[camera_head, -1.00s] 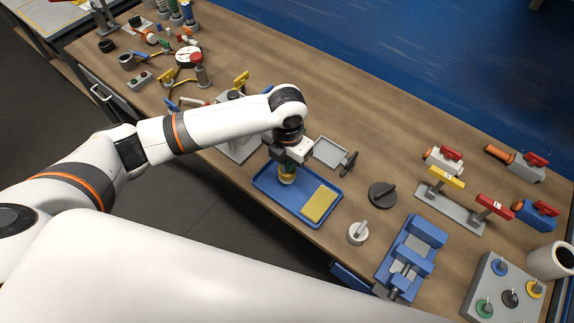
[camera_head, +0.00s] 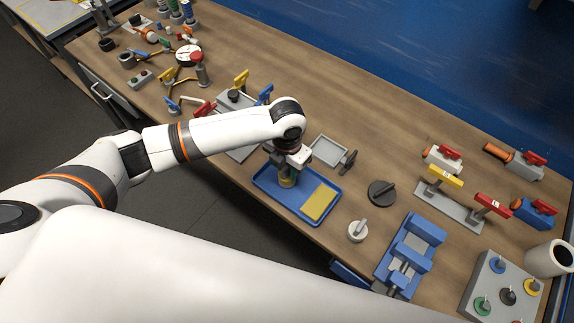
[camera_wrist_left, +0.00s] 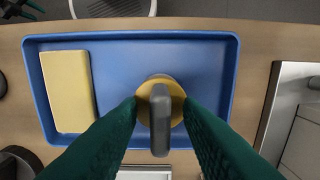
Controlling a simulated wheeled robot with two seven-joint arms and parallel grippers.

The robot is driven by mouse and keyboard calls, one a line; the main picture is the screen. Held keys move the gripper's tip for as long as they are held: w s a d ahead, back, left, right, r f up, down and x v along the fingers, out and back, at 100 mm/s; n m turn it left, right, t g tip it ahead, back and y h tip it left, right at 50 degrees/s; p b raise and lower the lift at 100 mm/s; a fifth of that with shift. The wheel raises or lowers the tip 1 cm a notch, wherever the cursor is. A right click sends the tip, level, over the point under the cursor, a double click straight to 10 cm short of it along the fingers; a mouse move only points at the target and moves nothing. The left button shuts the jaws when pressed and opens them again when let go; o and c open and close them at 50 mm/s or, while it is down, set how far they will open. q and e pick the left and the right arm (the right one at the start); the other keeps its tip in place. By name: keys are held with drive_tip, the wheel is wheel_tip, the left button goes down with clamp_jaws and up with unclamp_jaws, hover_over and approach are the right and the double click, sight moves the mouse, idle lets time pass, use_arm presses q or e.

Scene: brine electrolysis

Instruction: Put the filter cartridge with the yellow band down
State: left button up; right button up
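The filter cartridge with the yellow band (camera_head: 287,181) is in the blue tray (camera_head: 262,186), left of a flat yellow block. In the left wrist view, its grey upright fin (camera_wrist_left: 160,125) rises above a round yellow part (camera_wrist_left: 143,103). My left gripper (camera_head: 287,171) is low over the tray. The cartridge's underside is hidden. My right gripper is not in view.
The flat yellow block (camera_head: 319,203) lies in the tray. A grey shallow tray (camera_head: 328,151) and a black round knob (camera_head: 381,194) are beyond it. A white knob (camera_head: 357,231) and a blue vise (camera_head: 409,253) stand right.

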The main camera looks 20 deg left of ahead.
use_arm(q)
drive_tip(key=shift+r, duration=0.55)
wheel_tip(320, 180, up, 11)
drive_tip(key=b, duration=0.2)
drive_tip(key=shift+r+b, duration=0.15)
drive_tip(key=shift+b, duration=0.2)
